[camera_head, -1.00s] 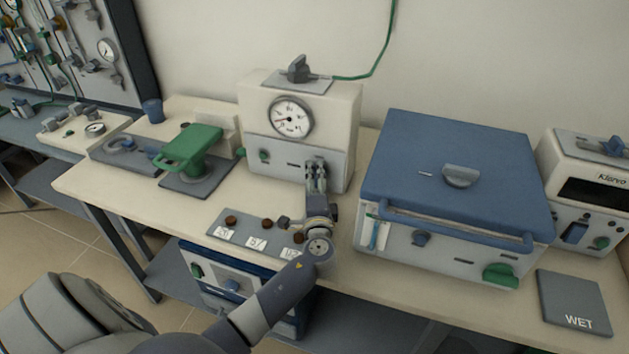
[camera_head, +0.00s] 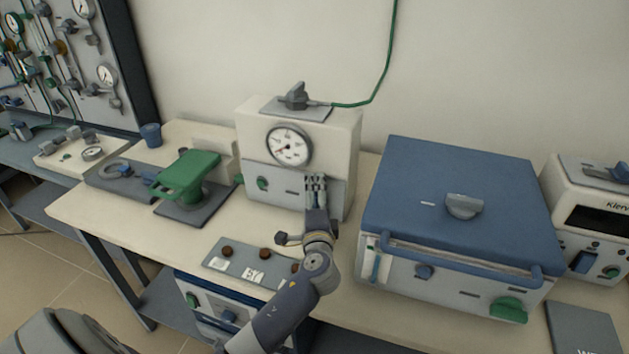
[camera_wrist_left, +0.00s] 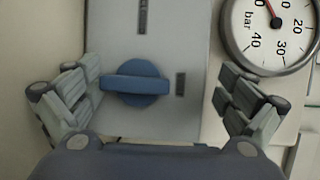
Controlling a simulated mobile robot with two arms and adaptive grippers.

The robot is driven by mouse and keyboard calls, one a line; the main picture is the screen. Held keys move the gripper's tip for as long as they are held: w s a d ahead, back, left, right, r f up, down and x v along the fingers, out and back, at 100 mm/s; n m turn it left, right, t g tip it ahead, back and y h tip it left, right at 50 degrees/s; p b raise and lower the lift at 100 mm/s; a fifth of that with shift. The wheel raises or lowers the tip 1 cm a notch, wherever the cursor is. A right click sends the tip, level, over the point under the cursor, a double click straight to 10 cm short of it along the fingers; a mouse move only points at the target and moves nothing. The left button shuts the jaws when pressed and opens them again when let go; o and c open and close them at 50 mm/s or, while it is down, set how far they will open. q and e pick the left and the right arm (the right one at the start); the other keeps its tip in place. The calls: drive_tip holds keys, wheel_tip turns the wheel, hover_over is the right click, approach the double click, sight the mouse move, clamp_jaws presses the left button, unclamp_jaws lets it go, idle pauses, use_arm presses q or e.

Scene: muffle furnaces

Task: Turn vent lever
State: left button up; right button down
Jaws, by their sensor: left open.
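A cream gauge box (camera_head: 347,130) stands at the back of the bench, with a round dial (camera_head: 289,147) and a grey lower panel (camera_head: 283,184). My left gripper (camera_head: 316,180) is in front of the right part of this panel. In the left wrist view a blue knob with a bar grip (camera_wrist_left: 137,83) sits on the grey panel between the open, spread fingers, apart from both. The gripper hides this knob in the head view. A grey lever (camera_head: 297,97) is on top of the box. No label shows which is the vent lever. My right gripper is out of view.
A green hose (camera_head: 379,70) runs from the box top up the wall. A blue-lidded furnace (camera_head: 450,190) stands to the right. A green-handled device (camera_head: 188,176) stands to the left. A plate with brown knobs (camera_head: 228,258) lies near the front, beside my arm.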

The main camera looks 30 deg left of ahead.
sight(314, 165)
use_arm(q)
drive_tip(key=shift+o, duration=0.3)
drive_tip(key=shift+t, duration=0.3)
drive_tip(key=r, duration=0.7)
drive_tip(key=shift+w+r, duration=0.2)
drive_tip(key=shift+g, duration=0.5)
drive_tip(key=f, duration=0.5)
drive_tip(key=shift+s+f, duration=0.15)
drive_tip(key=shift+s, duration=0.1)
drive_tip(key=shift+c, duration=0.5)
drive_tip(key=f+p+v, duration=0.1)
drive_tip(key=v, duration=1.2)
drive_tip(key=shift+s+f, duration=0.2)
drive_tip(key=shift+f, duration=0.15)
